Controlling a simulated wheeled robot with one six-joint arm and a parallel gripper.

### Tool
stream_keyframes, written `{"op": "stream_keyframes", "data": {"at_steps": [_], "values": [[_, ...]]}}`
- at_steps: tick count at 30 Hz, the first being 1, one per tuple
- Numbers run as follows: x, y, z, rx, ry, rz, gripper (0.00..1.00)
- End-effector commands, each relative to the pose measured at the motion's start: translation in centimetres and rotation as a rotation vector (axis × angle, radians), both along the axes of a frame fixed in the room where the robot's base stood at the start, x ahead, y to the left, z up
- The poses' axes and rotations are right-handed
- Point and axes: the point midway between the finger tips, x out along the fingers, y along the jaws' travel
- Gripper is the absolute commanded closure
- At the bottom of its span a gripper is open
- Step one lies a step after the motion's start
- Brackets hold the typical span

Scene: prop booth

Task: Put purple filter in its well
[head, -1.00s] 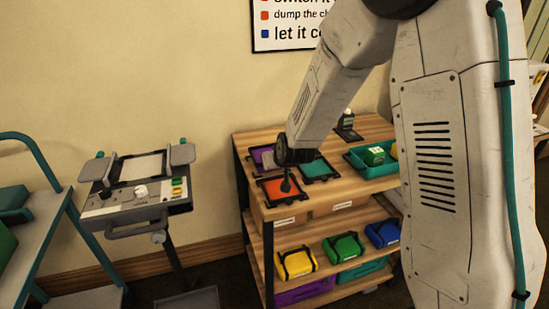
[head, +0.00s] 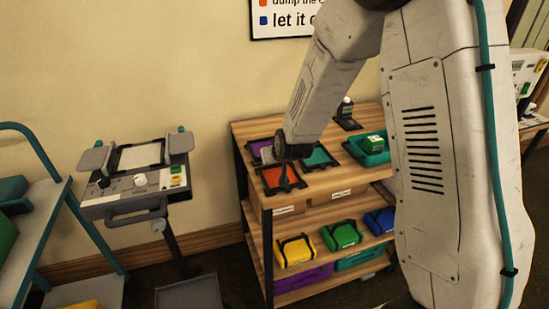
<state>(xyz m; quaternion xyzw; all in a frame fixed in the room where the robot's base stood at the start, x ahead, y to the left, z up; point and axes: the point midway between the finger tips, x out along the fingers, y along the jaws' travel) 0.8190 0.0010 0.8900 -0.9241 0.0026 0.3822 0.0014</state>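The purple filter (head: 254,146) is a flat purple sheet in a dark frame at the back left of the wooden shelf top. It is partly hidden behind my arm's wrist. A pale patch (head: 267,154) shows at its right side. My gripper (head: 284,182) is a small dark shape pointing down over the orange sheet (head: 272,178), in front of the purple one. Its fingers are too small to tell open from shut, or whether they touch anything. I cannot tell which place is the purple filter's well.
A teal sheet (head: 319,157) lies right of my wrist. A teal tray (head: 353,148) holds a green block (head: 374,143). Yellow, green and blue cases sit on the shelf below. A grey console (head: 137,181) with a pale panel stands left, beside a teal-railed cart (head: 48,262).

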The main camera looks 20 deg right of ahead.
Motion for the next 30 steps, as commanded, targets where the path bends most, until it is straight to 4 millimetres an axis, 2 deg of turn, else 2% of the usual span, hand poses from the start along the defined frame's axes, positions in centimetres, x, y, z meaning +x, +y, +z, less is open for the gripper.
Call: {"op": "stream_keyframes", "data": {"at_steps": [17,18,20,30], "values": [[-0.01,-0.01,-0.87,0.000,0.000,0.000,1.00],[0.00,-0.01,-0.85,0.000,0.000,0.000,0.74],[0.00,-0.01,-0.85,0.000,0.000,0.000,0.58],[-0.18,-0.01,-0.62,0.000,0.000,0.000,0.57]]}}
